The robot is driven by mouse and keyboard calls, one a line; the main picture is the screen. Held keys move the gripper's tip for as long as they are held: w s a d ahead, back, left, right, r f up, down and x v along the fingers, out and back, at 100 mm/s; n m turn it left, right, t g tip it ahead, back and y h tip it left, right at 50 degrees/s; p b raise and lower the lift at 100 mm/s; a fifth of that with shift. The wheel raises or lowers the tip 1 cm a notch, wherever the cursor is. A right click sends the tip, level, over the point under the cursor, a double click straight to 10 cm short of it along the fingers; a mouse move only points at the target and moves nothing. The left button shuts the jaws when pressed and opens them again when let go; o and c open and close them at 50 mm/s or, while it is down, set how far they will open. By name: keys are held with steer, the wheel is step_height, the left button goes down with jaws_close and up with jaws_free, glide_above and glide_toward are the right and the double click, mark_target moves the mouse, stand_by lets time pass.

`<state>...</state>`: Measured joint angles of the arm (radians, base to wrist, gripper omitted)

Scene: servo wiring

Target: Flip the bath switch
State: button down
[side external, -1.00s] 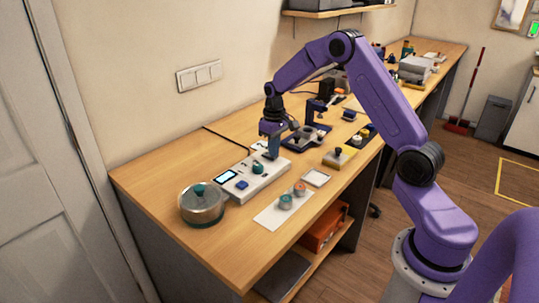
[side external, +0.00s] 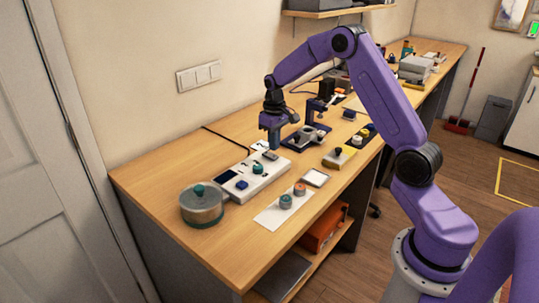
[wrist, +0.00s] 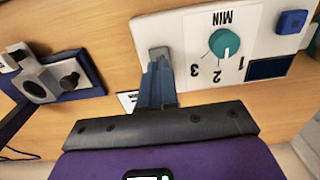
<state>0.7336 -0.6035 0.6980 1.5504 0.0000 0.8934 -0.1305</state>
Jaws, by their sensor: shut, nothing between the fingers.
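The white control box (side external: 252,182) lies on the bench and carries a dark display (side external: 227,176), a blue button (side external: 242,185), a teal dial (side external: 257,169) and a grey switch (side external: 270,156) at its far end. In the wrist view the switch (wrist: 158,52) shows just beyond my fingertips, partly hidden by them. The dial there (wrist: 223,43) has "MIN" and numbers around it. The round lidded bath pot (side external: 202,206) stands at the box's near end. My gripper (side external: 274,148) is shut and empty, above the switch end; it also shows in the wrist view (wrist: 157,68). I cannot tell whether it touches the switch.
A white sheet (side external: 272,216) with a teal-topped jar (side external: 286,201) and an orange-topped jar (side external: 300,189) lies in front.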

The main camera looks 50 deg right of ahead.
mark_target(274, 156)
steer(key=shift+r, duration=2.15)
steer(key=shift+a, duration=0.1)
steer(key=s+a+r+n, duration=0.3)
steer(key=s+a, duration=0.5)
steer(key=a, duration=0.2)
steer(key=s+a+r+n, duration=0.2)
steer(key=s+a+n, duration=0.1)
steer(key=s+a, duration=0.55)
steer(key=s+a+n, duration=0.1)
steer(key=s+n, duration=0.5)
steer(key=s, duration=1.4)
steer(key=shift+n, duration=0.3)
steer(key=shift+a, duration=0.15)
